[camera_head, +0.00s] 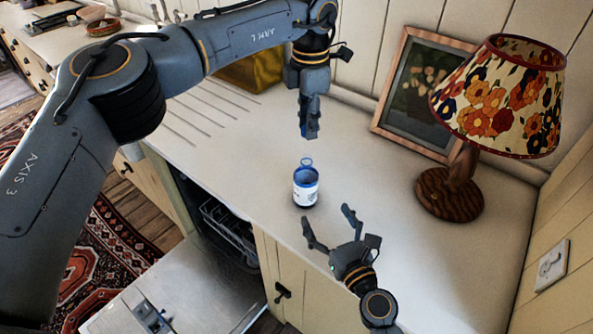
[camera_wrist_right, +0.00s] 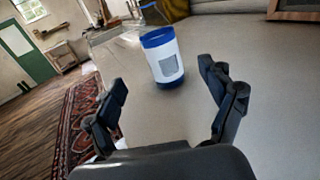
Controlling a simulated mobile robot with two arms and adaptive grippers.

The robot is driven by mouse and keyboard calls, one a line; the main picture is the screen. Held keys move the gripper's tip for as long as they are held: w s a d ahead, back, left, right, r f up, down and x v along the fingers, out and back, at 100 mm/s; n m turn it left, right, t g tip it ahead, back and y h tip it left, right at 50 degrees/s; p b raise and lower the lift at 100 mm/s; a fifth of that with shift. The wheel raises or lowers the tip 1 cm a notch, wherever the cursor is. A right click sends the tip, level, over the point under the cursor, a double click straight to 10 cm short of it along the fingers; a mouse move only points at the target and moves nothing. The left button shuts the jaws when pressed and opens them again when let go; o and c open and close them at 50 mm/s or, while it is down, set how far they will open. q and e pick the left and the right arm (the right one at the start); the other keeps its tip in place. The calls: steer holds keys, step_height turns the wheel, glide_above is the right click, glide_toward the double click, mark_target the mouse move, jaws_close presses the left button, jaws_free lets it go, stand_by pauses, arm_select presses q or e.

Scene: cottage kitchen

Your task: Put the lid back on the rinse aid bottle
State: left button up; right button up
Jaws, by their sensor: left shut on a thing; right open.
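The rinse aid bottle (camera_head: 306,190) stands upright on the worktop, white with a label, a blue top and a thin blue ring above it. It also shows in the right wrist view (camera_wrist_right: 164,62), beyond the fingers. My left gripper (camera_head: 311,133) points down above the bottle, apart from it. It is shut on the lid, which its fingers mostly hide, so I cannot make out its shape. My right gripper (camera_head: 328,230) is open and empty on the near side of the bottle, not touching it; its spread fingers (camera_wrist_right: 165,105) frame the right wrist view.
A lamp (camera_head: 452,195) with a flowered shade and a framed picture (camera_head: 418,90) stand at the right back. The worktop (camera_head: 400,225) is clear around the bottle. Below its front edge, a dishwasher door (camera_head: 190,285) hangs open. A yellow-brown item (camera_head: 250,72) stands behind my left arm.

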mark_target(311, 189)
arm_select(q)
steer(key=shift+w+a, duration=0.2)
steer(key=shift+w, duration=0.3)
arm_select(e)
steer(key=shift+w+a+f, duration=0.1)
steer(key=shift+w+a, duration=0.1)
steer(key=shift+w, duration=0.25)
arm_select(q)
steer(key=shift+s+d+r, duration=0.25)
steer(key=shift+s+d, duration=0.05)
steer(key=shift+s, duration=0.35)
arm_select(e)
steer(key=shift+s+d+r, duration=0.25)
steer(key=shift+s+r, duration=0.05)
steer(key=shift+s, duration=0.25)
arm_select(q)
steer(key=shift+w+a+f, duration=0.1)
steer(key=shift+w, duration=0.15)
arm_select(e)
steer(key=x, duration=1.2)
steer(key=shift+w+a+f, duration=0.1)
steer(key=shift+w+f, duration=0.05)
steer(key=shift+w, duration=0.1)
steer(key=shift+c, duration=0.2)
jaws_close()
arm_select(q)
steer(key=shift+f, duration=2.5)
steer(key=shift+f, duration=0.85)
steer(key=shift+f, duration=0.6)
